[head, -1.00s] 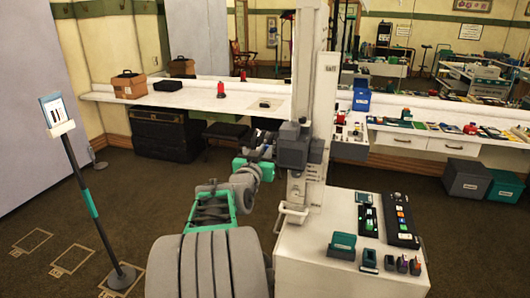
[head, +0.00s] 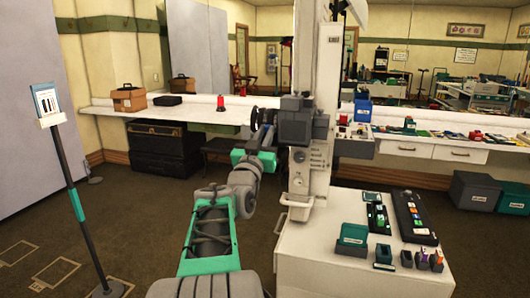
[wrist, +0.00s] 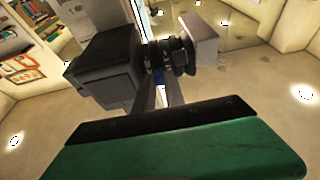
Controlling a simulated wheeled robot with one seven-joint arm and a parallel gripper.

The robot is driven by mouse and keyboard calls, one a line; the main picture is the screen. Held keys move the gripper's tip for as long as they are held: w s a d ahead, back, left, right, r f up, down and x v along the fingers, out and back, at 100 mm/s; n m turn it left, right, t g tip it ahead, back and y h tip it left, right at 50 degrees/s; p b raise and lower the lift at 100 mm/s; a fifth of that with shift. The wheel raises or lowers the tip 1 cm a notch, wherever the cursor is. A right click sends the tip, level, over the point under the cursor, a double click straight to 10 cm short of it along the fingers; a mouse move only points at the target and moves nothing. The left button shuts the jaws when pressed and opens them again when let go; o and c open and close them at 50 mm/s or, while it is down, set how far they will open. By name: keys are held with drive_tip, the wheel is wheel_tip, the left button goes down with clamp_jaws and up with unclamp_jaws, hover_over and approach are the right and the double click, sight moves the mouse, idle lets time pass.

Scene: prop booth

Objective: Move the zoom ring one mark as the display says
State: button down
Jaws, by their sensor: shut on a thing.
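The grey box camera (head: 296,122) is mounted on a pale column, and its body also shows in the wrist view (wrist: 105,68). Its dark ringed lens (wrist: 182,50) ends in a square grey hood (wrist: 200,38). My gripper (wrist: 162,82) is shut on the zoom ring (wrist: 170,60), with its two fingers reaching up to it from below. In the head view my gripper (head: 264,138) is small and dark beside the lens. The ring's marks are too small to read. A card on a stand (head: 46,100) shows several dark bars; I cannot tell whether it is the display.
A white cabinet (head: 330,262) at the front right carries control panels (head: 412,215) and small boxes. A long counter (head: 185,115) runs along the back wall. Dark trunks (head: 165,148) stand under it. The floor at the left is mostly clear.

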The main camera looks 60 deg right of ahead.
idle(0.3)
drive_tip(key=c, duration=1.7)
unclamp_jaws()
drive_tip(key=b+v, duration=0.2)
drive_tip(key=v, duration=0.6)
drive_tip(key=shift+d+f, duration=0.1)
